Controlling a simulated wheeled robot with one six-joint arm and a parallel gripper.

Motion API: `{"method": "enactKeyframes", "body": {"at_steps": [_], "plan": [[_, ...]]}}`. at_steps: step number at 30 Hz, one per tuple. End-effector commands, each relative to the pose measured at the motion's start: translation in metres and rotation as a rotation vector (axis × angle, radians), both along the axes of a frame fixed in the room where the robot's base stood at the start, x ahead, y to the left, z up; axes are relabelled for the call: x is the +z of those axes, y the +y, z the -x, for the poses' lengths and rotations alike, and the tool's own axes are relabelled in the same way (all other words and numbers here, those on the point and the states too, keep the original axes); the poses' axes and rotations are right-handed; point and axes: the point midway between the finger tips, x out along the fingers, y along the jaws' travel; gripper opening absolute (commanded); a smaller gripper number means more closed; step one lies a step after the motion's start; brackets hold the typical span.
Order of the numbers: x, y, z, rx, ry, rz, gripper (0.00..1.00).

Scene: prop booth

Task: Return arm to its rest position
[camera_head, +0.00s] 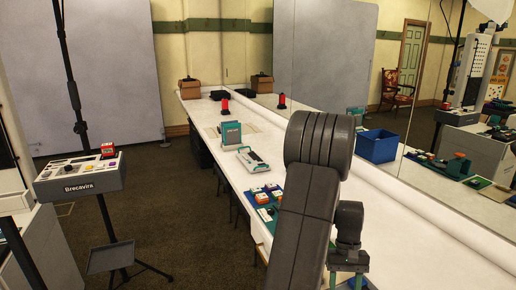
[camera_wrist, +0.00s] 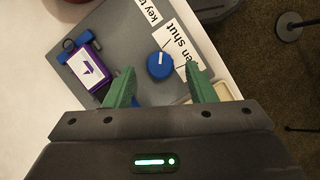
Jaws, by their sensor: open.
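My gripper (camera_wrist: 160,66) is open, with its two green fingers apart and nothing held between them. In the wrist view it hangs over a grey panel (camera_wrist: 112,32). A blue round knob (camera_wrist: 160,66) on the panel shows between and beyond the fingertips; the gap to it is hard to judge. In the head view my dark arm rises in front of the long white counter, bent over at the top. Its gripper (camera_head: 346,281) is partly visible at the bottom edge, pointing down.
A purple and white piece (camera_wrist: 88,72) with blue parts sits on the panel near the left finger. A console (camera_head: 80,184) stands left; carpet between is open.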

Motion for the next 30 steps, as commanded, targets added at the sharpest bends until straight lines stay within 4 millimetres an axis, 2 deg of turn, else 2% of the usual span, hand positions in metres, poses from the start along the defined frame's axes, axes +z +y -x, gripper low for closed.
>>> {"method": "enactKeyframes", "body": {"at_steps": [18,30], "plan": [[0.114,-0.005,-0.047,0.000,-0.005,0.002,0.50],[0.036,-0.001,-0.014,0.000,0.004,-0.001,0.50]]}}
